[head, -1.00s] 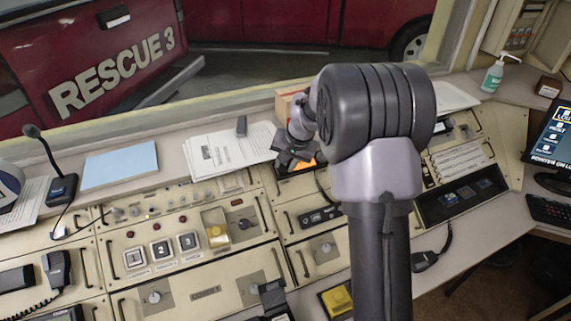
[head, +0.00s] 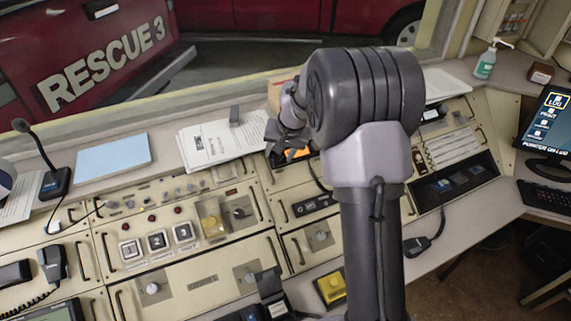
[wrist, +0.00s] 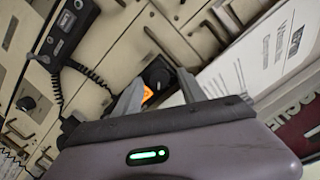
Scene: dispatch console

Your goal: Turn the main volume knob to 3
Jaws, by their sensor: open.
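A round black knob (wrist: 157,75) is on the panel in the wrist view, beside a small lit orange screen (wrist: 148,95). I cannot read its label or setting, so I cannot confirm it is the main volume knob. My gripper (wrist: 160,88) is open, its two grey fingers on either side of the knob in the picture. I cannot tell whether they touch it. In the head view my gripper (head: 288,153) is over the back of the console, and the knob is hidden there. Part of the orange screen (head: 304,154) shows beside it.
White papers (head: 212,146) lie on the ledge left of my gripper. A coiled-cord handset (wrist: 72,25) is on the panel in the wrist view. Another black knob (head: 239,213) and numbered buttons (head: 157,241) are to the left. A desk microphone (head: 54,181) stands far left.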

